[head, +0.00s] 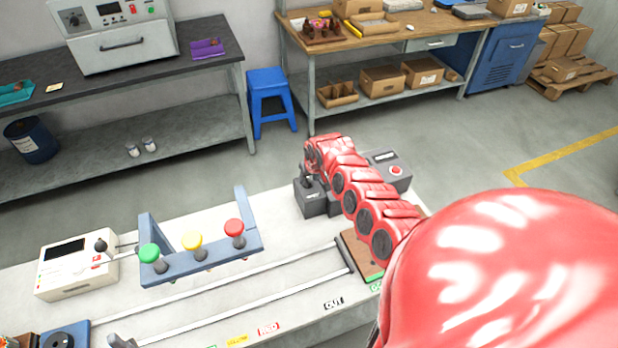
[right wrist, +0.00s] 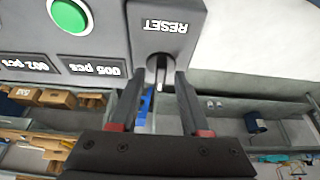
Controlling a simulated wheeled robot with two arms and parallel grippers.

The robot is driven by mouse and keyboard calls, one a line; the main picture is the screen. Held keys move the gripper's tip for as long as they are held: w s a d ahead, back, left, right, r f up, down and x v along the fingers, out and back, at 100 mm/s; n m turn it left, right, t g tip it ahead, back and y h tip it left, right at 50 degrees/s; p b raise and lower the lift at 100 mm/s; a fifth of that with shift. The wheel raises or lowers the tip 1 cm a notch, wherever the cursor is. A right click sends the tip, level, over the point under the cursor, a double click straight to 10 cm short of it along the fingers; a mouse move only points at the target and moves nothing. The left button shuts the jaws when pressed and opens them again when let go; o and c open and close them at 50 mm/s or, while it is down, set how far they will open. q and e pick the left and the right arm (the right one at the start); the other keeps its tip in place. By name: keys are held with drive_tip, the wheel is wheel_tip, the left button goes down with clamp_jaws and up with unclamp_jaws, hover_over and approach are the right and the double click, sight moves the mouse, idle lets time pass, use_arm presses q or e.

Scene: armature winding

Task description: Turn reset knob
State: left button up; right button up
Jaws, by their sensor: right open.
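The dark reset knob (right wrist: 159,68) shows in the right wrist view, on a grey panel (right wrist: 110,30) just by the upside-down label RESET. My right gripper (right wrist: 157,82) is open, with one finger on each side of the knob. I cannot tell whether the fingers touch it. In the head view my red right arm reaches over the bench to a dark grey box (head: 311,201), and my right gripper (head: 306,174) is small and partly hidden there. The knob cannot be made out in that view. My left gripper is in neither view.
A green button (right wrist: 70,14) and count labels are on the same panel. A grey box with a red button (head: 396,170) stands behind my arm. The bench holds a blue rack (head: 200,272) with green, yellow and red knobs, a white meter box (head: 76,266) and rails.

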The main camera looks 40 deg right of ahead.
clamp_jaws()
